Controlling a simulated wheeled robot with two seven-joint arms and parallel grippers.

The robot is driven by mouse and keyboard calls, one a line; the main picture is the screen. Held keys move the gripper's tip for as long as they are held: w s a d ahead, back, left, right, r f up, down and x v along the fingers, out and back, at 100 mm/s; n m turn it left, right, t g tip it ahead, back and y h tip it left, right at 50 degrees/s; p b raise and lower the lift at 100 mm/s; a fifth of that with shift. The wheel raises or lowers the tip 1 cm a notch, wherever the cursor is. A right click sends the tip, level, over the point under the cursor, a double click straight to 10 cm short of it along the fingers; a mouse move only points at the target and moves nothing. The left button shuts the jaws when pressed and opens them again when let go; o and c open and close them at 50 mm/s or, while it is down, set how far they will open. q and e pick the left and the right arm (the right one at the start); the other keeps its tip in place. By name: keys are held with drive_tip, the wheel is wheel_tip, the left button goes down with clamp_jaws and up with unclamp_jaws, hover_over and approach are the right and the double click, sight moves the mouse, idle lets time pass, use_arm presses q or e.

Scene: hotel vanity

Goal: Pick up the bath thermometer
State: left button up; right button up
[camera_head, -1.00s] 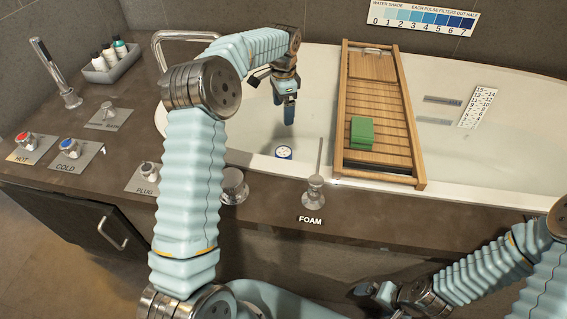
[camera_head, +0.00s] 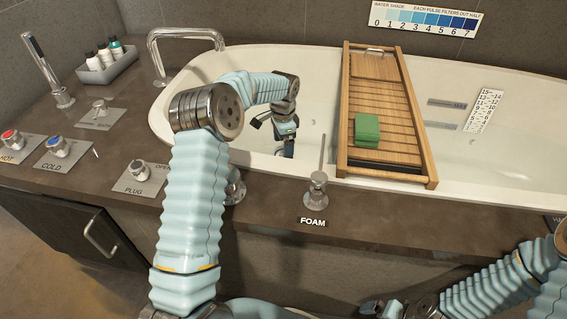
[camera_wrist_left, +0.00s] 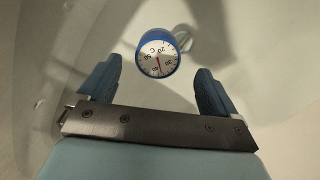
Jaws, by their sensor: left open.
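The bath thermometer (camera_wrist_left: 158,52) is a round white dial with a red needle and a blue rim, low in the bathtub (camera_head: 470,72). In the left wrist view it lies just beyond and between the fingertips of my left gripper (camera_wrist_left: 156,78). The fingers are apart with nothing between them. In the head view my left gripper (camera_head: 288,148) points down inside the tub's near side and largely hides the thermometer. Part of my right gripper (camera_head: 385,308) shows at the bottom edge; its fingers are not clear.
A chrome faucet (camera_head: 155,55) arches at the left. The foam knob (camera_head: 317,190) with a thin upright rod stands on the near ledge.

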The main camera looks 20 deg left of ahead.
use_arm(q)
wheel_tip(320, 180, down, 5)
drive_tip(key=shift+s+r, duration=0.15)
drive_tip(key=shift+r, duration=0.1)
drive_tip(key=c, duration=1.2)
